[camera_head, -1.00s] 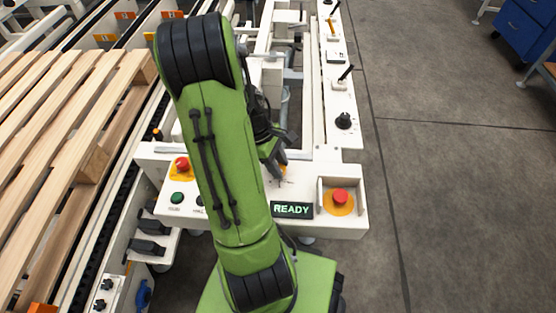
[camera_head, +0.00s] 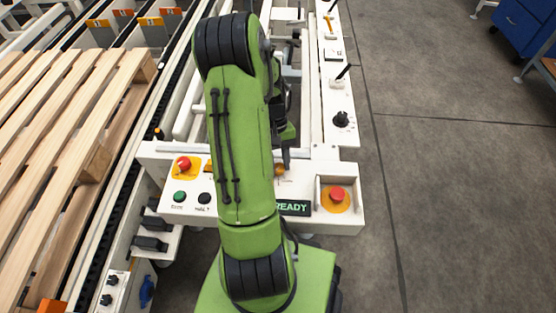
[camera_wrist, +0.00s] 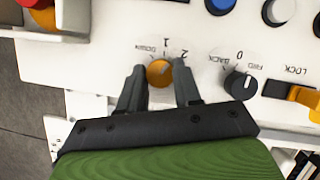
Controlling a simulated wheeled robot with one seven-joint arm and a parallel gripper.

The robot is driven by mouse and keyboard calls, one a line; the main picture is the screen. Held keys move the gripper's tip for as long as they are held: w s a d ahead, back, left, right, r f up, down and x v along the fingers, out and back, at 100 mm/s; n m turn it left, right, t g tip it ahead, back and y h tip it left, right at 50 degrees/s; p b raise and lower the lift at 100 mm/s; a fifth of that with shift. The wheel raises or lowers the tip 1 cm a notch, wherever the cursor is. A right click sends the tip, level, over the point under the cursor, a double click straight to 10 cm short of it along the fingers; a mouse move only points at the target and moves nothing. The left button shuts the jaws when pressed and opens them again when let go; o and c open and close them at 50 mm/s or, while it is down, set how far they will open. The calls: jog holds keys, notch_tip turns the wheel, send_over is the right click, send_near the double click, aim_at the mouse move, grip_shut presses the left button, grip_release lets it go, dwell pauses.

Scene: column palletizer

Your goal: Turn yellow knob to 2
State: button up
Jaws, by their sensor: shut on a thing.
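The yellow knob (camera_wrist: 159,73) sits on the white control panel in the wrist view, with the marks 1 and 2 and a word like DOWN printed upside down beside it. Its pointer is small; I cannot read its setting surely. My gripper (camera_wrist: 160,82) has one finger on each side of the knob and is shut on it. In the head view, the knob (camera_head: 280,170) shows only partly beside my arm, and my gripper is mostly hidden.
A black knob (camera_wrist: 240,84) marked 0 is right of the yellow knob in the wrist view, near a yellow-handled switch (camera_wrist: 303,95). In the head view, a READY display (camera_head: 293,208) and a red stop button (camera_head: 337,195) are on the panel. A wooden pallet (camera_head: 75,130) lies left.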

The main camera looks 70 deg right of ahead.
jog(key=shift+s+m+t, duration=0.1)
jog(key=shift+m+t, duration=0.6)
jog(key=shift+m, duration=1)
jog(key=o, duration=1)
jog(key=shift+o, duration=0.2)
jog(key=shift+d+r, duration=0.1)
jog(key=p+v, duration=0.5)
jog(key=v, duration=1)
jog(key=shift+d+r, duration=0.2)
jog(key=shift+d, duration=0.15)
